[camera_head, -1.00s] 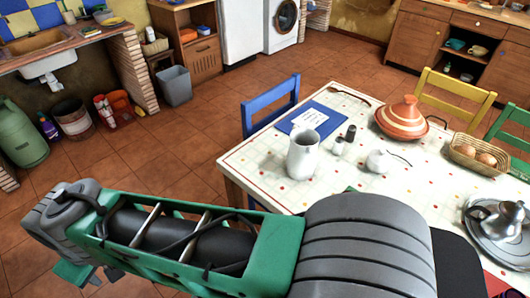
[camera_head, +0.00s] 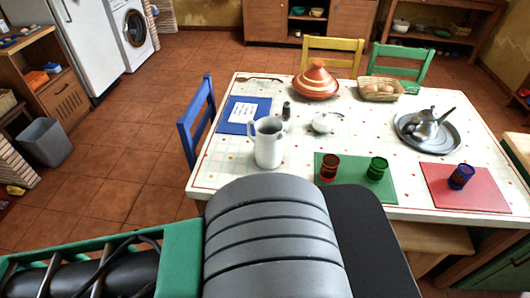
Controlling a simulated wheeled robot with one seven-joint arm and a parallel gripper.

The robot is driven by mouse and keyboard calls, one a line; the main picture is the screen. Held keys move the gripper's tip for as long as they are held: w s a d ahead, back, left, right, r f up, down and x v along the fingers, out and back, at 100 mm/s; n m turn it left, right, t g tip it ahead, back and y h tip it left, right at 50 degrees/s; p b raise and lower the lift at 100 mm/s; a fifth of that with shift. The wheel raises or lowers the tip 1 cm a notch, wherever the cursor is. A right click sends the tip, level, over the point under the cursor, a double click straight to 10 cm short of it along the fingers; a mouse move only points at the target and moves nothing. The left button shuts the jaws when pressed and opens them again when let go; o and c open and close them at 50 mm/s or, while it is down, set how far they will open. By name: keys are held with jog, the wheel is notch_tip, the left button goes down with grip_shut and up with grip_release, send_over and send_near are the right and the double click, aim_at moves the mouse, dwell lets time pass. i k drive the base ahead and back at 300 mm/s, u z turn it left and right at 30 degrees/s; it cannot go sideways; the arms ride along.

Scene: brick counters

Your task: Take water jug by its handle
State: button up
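The water jug (camera_head: 268,145) is a white pitcher standing upright near the left front part of the dining table (camera_head: 222,165). Its handle (camera_head: 253,133) shows on its left side. Nothing touches the jug. My green and grey arm crosses the bottom of the view, in front of the table. My gripper is outside the frame.
Near the jug are a blue mat (camera_head: 243,113), a dark shaker (camera_head: 286,110) and a small white pot (camera_head: 325,122). A green mat (camera_head: 390,187) with two glasses lies to its right. A tagine (camera_head: 316,84), bread basket (camera_head: 380,91) and metal teapot (camera_head: 427,125) stand farther off. A blue chair (camera_head: 196,120) is at left.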

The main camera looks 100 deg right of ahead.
aim_at(268, 141)
jog(key=z, duration=0.9)
jog(key=i, duration=0.9)
jog(key=z, duration=1)
